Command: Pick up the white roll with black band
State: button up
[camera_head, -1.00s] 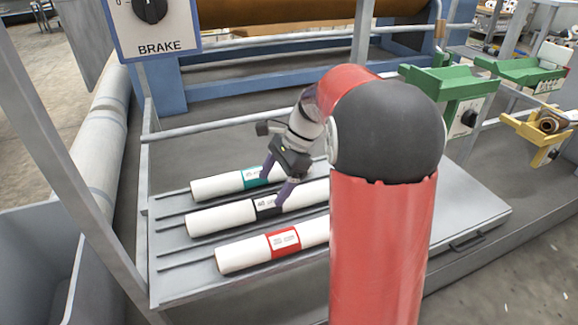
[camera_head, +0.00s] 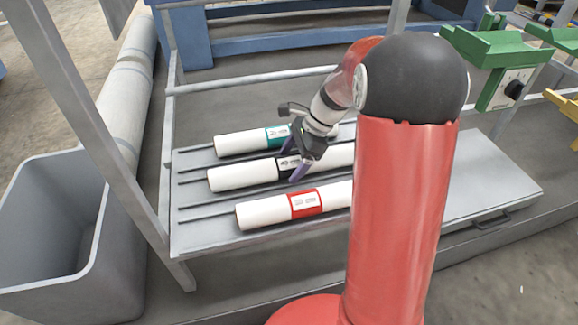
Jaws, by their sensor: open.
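The white roll with black band (camera_head: 243,177) lies in the middle slot of the grey tray table, between two other white rolls. Its right part is partly hidden by my gripper and arm. My gripper (camera_head: 292,164) is open, with its purple fingers pointing down over the black band. One finger appears on the far side of the roll and one on the near side. I cannot tell whether either finger touches the roll.
A white roll with teal band (camera_head: 238,143) lies behind, and one with red band (camera_head: 266,212) lies in front. They sit on the ridged table (camera_head: 200,236). A grey bin (camera_head: 100,215) and a slanted frame post (camera_head: 85,115) stand left. A green bracket (camera_head: 492,48) is at upper right.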

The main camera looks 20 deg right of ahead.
jog(key=c, duration=1.3)
jog(key=shift+c, duration=0.7)
jog(key=shift+r, duration=0.2)
